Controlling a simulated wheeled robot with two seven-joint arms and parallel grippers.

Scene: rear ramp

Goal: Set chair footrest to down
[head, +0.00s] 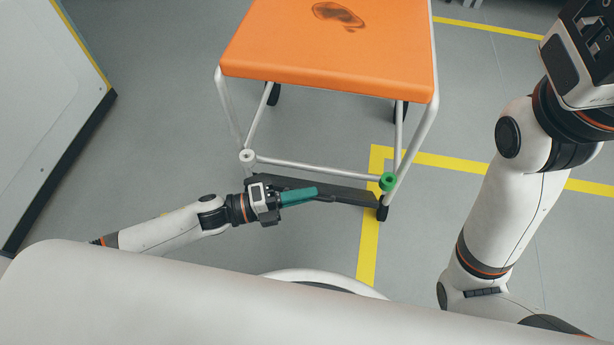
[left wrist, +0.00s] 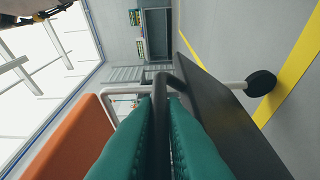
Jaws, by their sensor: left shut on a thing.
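The chair has an orange seat (head: 330,45) with a dark stain and a pale tubular frame. Its dark footrest (head: 352,194) is a flat plate low at the chair's front, between the front legs; its exact tilt is hard to tell. In the left wrist view the footrest plate (left wrist: 222,105) runs along the right of the fingers. My left gripper (head: 314,192) is at the footrest's near edge, its teal fingers shut on a thin dark bar (left wrist: 160,84) beside the plate. The fingers hide part of the bar. My right gripper shows only partly at the upper right, fingertips out of frame.
A green knob (head: 388,181) sits at the chair's right front leg and a white knob (head: 247,156) at the left one. A white panelled block (head: 50,90) stands at the left. Yellow lines (head: 369,240) mark the grey floor, which is clear right of the chair.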

